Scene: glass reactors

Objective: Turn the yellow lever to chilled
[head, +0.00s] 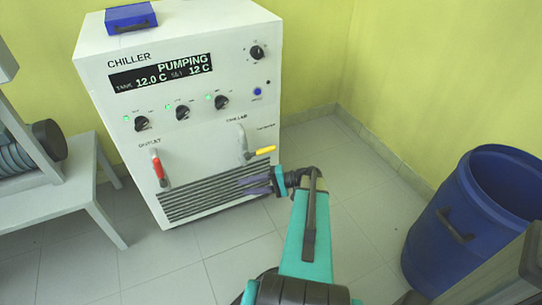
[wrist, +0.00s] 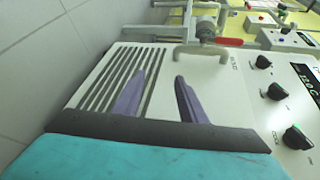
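The yellow lever (head: 262,152) is at the lower right of the chiller's front in the head view. It sits at the foot of a pale bent pipe (head: 242,140) and points right, slightly up. Above it are a label that seems to read CHILLED (head: 236,120) and a smaller, unclear one to the right. My gripper (head: 241,187) is below the lever, in front of the vent slats, apart from the lever. In the wrist view its two purple fingers (wrist: 160,74) stand apart with nothing between them. I cannot make out the yellow lever in the wrist view.
The white chiller (head: 190,70) has a red lever (head: 158,168) on its left, pointing up; it also shows in the wrist view (wrist: 229,42). A blue barrel (head: 455,240) stands at the right. A white bench (head: 55,190) is at the left. Floor right of the chiller is clear.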

